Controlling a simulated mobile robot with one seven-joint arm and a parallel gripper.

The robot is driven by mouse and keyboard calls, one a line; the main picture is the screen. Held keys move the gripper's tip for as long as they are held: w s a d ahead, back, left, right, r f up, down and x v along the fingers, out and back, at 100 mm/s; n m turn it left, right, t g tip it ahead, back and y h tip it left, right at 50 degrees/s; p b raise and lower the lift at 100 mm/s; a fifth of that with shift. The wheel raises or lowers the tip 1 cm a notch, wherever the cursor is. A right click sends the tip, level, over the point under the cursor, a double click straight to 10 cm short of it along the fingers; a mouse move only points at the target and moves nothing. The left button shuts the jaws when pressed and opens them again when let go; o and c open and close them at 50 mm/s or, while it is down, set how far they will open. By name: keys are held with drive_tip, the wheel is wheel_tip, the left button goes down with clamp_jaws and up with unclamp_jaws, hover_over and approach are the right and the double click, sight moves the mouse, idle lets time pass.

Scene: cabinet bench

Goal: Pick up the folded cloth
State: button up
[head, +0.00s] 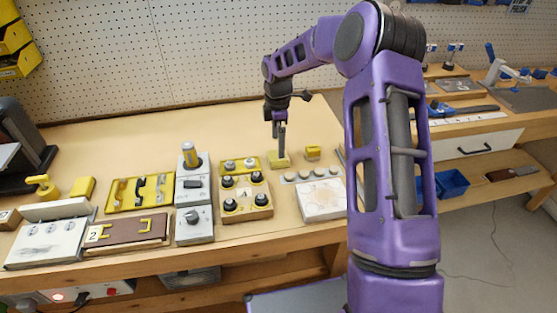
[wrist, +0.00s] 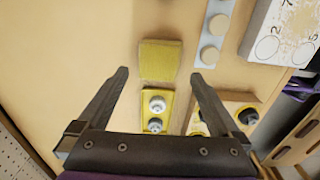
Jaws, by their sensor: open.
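The folded cloth looks like a small olive-yellow square pad. It lies flat on the wooden bench top in the wrist view (wrist: 160,61), and in the head view it is the yellow piece (head: 279,162) just under my gripper (head: 281,150). In the wrist view my gripper (wrist: 159,75) is open, with one finger on each side of the cloth's near part as seen from above. Nothing is between the fingers. The fingertips look close above the cloth; I cannot tell the exact gap.
A yellow plate with two white-topped knobs (wrist: 155,108) stands right beside the cloth. A strip of round buttons (head: 305,175), a yellow block (head: 313,152) and a knob board (head: 244,196) are close by. Bench behind the cloth is clear up to the pegboard (head: 180,50).

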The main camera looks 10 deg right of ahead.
wheel_tip(320, 180, down, 5)
drive_tip(key=shift+s+f, duration=0.1)
drive_tip(key=shift+s, duration=0.05)
drive_tip(key=shift+c, duration=0.3)
drive_tip(key=c, duration=1.1)
wheel_tip(320, 180, up, 10)
drive_tip(key=shift+r, duration=0.1)
drive_tip(key=shift+c, duration=0.2)
drive_tip(key=o, duration=0.8)
drive_tip(key=c, duration=0.7)
drive_tip(key=shift+o, duration=0.2)
drive_tip(key=shift+s+p, duration=0.1)
drive_tip(key=shift+p, duration=0.25)
